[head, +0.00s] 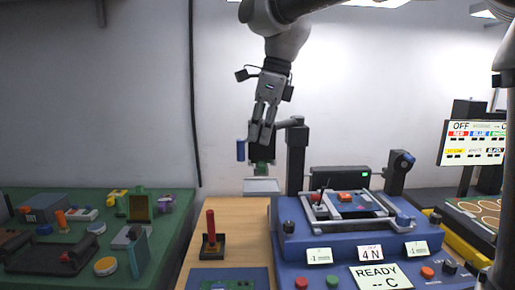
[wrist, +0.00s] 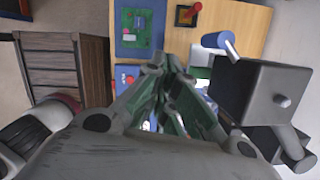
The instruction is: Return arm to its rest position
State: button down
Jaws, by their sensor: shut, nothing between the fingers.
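My gripper (head: 262,124) hangs pointing down from my arm in the upper middle of the head view, in front of the white wall and above the back of the wooden table (head: 238,212). Its fingers are shut and nothing shows between them. In the wrist view my gripper (wrist: 170,72) points toward the wooden table (wrist: 225,22). A blue cylinder (head: 240,150) shows just left of the fingertips in the head view. It also shows in the wrist view (wrist: 217,40), apart from the fingers.
A blue repair station (head: 350,248) with upright posts stands right of the table. A red-handled tool (head: 211,226) stands in a dark holder on the table, behind a circuit board (head: 229,279). A cluttered green bench (head: 160,235) is at left. A monitor (head: 474,143) stands at right.

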jog(key=s+d+f+n+t+h, duration=0.1)
jog(key=s+d+f+n, duration=0.3)
jog(key=d, duration=0.7)
jog(key=s+d+f+n+t+h, duration=0.1)
jog(key=s+d+f+n, duration=0.3)
jog(key=s+d+n, duration=0.5)
jog(key=s+d+f+n+t, duration=0.1)
jog(key=s+d+f+n, duration=0.3)
jog(key=d, duration=0.9)
jog(key=shift+s+d+n+t+h, duration=0.25)
jog(key=shift+s+n+t+h, duration=0.15)
jog(key=shift+s+n, duration=1.1)
